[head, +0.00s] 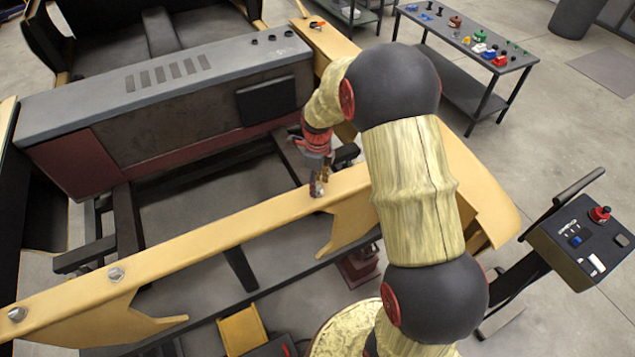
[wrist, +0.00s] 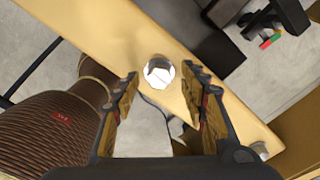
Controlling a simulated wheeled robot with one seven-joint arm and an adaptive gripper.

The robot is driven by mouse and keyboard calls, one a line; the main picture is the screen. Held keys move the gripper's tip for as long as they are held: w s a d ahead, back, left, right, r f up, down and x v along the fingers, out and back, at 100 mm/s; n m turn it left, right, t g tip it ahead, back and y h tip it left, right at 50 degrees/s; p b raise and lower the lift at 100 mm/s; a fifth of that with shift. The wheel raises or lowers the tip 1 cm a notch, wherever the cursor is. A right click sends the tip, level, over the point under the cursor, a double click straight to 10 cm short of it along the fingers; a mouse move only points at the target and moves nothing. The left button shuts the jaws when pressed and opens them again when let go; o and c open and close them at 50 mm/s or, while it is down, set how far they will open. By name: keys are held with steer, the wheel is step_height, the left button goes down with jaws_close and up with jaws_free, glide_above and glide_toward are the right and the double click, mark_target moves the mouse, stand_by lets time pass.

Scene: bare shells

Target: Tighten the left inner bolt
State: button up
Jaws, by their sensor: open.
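A yellow beam (head: 215,232) runs across the front frame, and it also crosses the wrist view (wrist: 112,38). Two silver bolts stand on its left half in the head view: an outer one (head: 17,314) and an inner one (head: 115,275). My gripper (head: 318,184) is far to the right of both, pointing down at the beam. In the wrist view my gripper (wrist: 161,82) is open, with one silver bolt head (wrist: 159,72) between and just beyond its fingertips. Contact cannot be told. Another bolt (wrist: 260,150) shows at lower right there.
A grey cross panel (head: 165,75) lies behind the beam. A dark table (head: 468,60) with small coloured parts stands at the back right. A control stand (head: 585,240) is at the right. Dark frame bars and open gaps lie around the beam.

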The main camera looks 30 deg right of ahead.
mark_target(318, 187)
step_height(318, 187, up, 12)
stand_by(0.5)
stand_by(0.4)
steer(key=s+a+r+n+t+b, duration=0.1)
steer(key=s+a+n+t+b, duration=0.1)
steer(key=s+n, duration=0.6)
steer(key=s+a+r+n+t+b, duration=0.1)
steer(key=s+a+r+n+b, duration=0.1)
steer(key=s+a+n+b, duration=0.3)
steer(key=s+a+r+n+t+b, duration=0.1)
steer(key=s+a+n+b, duration=0.3)
steer(key=s+n, duration=0.8)
steer(key=n+t+b, duration=0.1)
steer(key=n, duration=0.1)
steer(key=shift+s+r+n+t, duration=0.15)
steer(key=shift+r+n+t, duration=0.15)
steer(key=shift+a, duration=0.1)
